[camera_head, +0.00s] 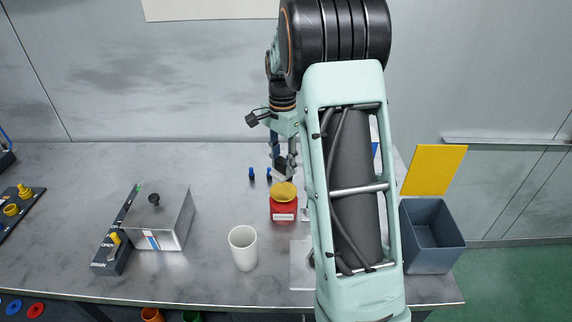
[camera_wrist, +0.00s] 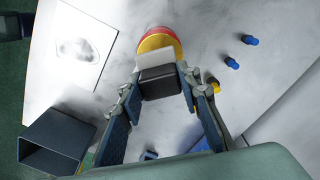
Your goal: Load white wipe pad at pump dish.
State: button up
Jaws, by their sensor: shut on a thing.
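My gripper (camera_wrist: 160,80) is shut on a dark block (camera_wrist: 161,84) with a white pad (camera_wrist: 154,58) at its far end. The pump dish is a yellow round top (camera_wrist: 159,40) on a red can; in the head view the yellow top (camera_head: 284,191) and red can (camera_head: 284,209) stand upright on the table. My gripper (camera_head: 284,160) is just above and behind the dish there. In the wrist view the white pad overlaps the near edge of the dish; I cannot tell whether they touch. The pad is not clear in the head view.
A white cup (camera_head: 243,249) stands in front of the can to the left. A metal box (camera_head: 163,222) stands farther left. A dark open bin (camera_head: 432,235) is at the right. My arm hides part of the table's right side.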

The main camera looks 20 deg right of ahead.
jog(key=b, duration=0.4)
send_over(283, 191)
jog(key=shift+f, duration=2.9)
jog(key=shift+f+b, duration=0.6)
jog(key=shift+f, duration=0.5)
jog(key=shift+r, duration=0.1)
jog(key=shift+r+p, duration=2.6)
jog(key=shift+r, duration=0.95)
jog(key=shift+f, duration=0.1)
